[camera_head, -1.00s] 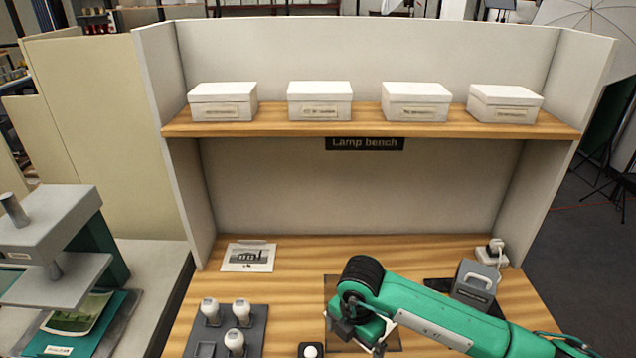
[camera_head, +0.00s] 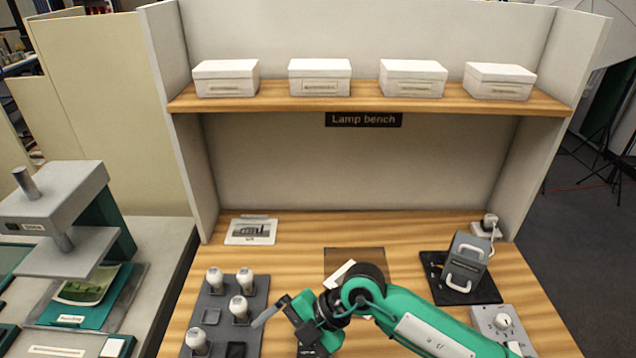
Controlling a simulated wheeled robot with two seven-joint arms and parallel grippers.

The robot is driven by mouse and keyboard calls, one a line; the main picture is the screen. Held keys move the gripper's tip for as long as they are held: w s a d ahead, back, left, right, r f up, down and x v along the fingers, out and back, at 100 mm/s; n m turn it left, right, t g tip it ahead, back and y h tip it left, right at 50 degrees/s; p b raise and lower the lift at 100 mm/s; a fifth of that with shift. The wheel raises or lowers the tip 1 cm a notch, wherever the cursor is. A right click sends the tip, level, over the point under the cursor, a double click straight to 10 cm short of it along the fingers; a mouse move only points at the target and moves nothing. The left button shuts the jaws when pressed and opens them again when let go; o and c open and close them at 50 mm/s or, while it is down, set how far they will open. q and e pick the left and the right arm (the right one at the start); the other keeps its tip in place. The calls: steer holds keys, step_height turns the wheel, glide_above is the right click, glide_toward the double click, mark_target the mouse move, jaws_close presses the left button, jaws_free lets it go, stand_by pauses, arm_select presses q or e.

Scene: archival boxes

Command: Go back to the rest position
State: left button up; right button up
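My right arm is green and comes in from the lower right. Its gripper (camera_head: 284,330) is low in the picture, just right of the bulb tray. Its fingers look spread apart, with nothing seen between them. The lower finger is hard to tell from the dark thing behind it. My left gripper is out of view. No rest position is marked in the picture.
A dark tray (camera_head: 213,316) with several white bulbs stands close left of the gripper. A grey lamp-like device (camera_head: 466,262) and a knobbed box (camera_head: 498,322) stand right. A white piece (camera_head: 339,274) lies partly behind my arm. Boxes line the shelf (camera_head: 365,103).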

steer(key=a+r+m+t+y, duration=0.2)
steer(key=a+r+t+y, duration=0.1)
steer(key=r+y, duration=0.9)
steer(key=w+d+r+m+t+h, duration=0.1)
steer(key=w+d+r+m+t, duration=0.3)
steer(key=d+r+m+t, duration=0.45)
steer(key=w+d+f+m+t+h, duration=0.5)
steer(key=d+m+t+h, duration=0.3)
steer(key=m+t+h, duration=0.35)
steer(key=s+d+f+m+g+h, duration=0.1)
steer(key=d+f+m+g+h, duration=0.3)
steer(key=d+f+m+h, duration=0.35)
steer(key=s+d+f+n+g+h, duration=0.1)
steer(key=s+d+f+g, duration=0.4)
steer(key=s+f, duration=0.5)
steer(key=s+d+f+g, duration=0.3)
steer(key=s+f+g, duration=0.5)
steer(key=s, duration=0.4)
step_height(320, 180, down, 31)
steer(key=g, duration=0.1)
steer(key=s+d+f, duration=0.1)
steer(key=s+f, duration=0.9)
steer(key=s+d+f+g, duration=0.1)
steer(key=s+d+f, duration=0.1)
steer(key=s+f, duration=0.7)
steer(key=shift+s+d+f+n+g, duration=0.3)
steer(key=shift+s+f+n, duration=0.15)
steer(key=shift+f, duration=0.2)
